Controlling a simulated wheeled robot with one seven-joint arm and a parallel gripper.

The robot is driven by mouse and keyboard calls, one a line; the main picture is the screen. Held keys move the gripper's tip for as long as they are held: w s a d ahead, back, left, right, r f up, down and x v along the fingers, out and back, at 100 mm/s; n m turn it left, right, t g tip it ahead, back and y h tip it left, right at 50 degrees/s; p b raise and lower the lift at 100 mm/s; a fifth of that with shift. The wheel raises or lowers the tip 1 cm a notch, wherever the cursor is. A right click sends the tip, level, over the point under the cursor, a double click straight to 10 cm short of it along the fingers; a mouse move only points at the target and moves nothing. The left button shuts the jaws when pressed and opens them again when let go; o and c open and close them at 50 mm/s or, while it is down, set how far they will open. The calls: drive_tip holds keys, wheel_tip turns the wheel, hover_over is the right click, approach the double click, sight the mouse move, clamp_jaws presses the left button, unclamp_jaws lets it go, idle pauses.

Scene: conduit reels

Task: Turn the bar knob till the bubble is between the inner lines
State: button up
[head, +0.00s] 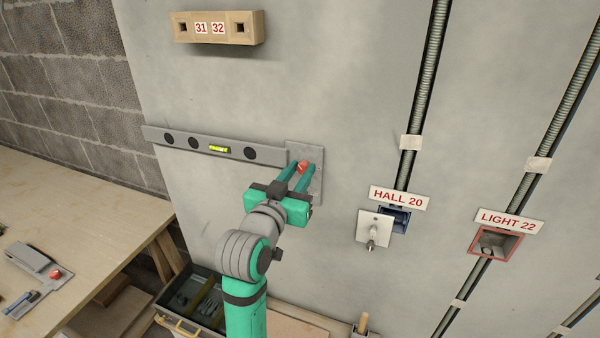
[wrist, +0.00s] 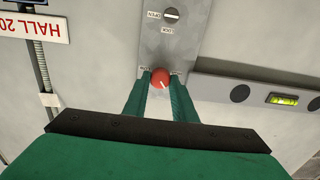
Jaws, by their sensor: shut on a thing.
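The red bar knob (head: 303,167) sits on a grey metal plate (head: 318,190) on the wall; it also shows in the wrist view (wrist: 161,77) with a pale pointer mark. My gripper (head: 297,172) is shut on the knob, one green finger on each side in the wrist view (wrist: 160,84). A grey level bar (head: 172,138) runs left from the plate in the head view and right in the wrist view (wrist: 213,88). Its yellow-green vial (head: 219,148) also shows in the wrist view (wrist: 283,99). The bubble's place against the lines is too small to tell.
A small dark dial (wrist: 171,14) with labels is on the same plate. A wooden block (head: 218,27) marked 31 and 32 is above the bar. HALL 20 (head: 400,198) and LIGHT 22 (head: 506,222) boxes are to the right. A workbench (head: 90,215) stands at left.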

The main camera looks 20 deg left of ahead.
drive_tip(key=shift+f+m, duration=0.1)
drive_tip(key=shift+m, duration=0.8)
drive_tip(key=shift+w+d, duration=0.1)
drive_tip(key=o, duration=1)
drive_tip(key=shift+o, duration=0.2)
drive_tip(key=s, duration=1)
drive_tip(key=shift+s+a, duration=0.2)
drive_tip(key=shift+s, duration=0.15)
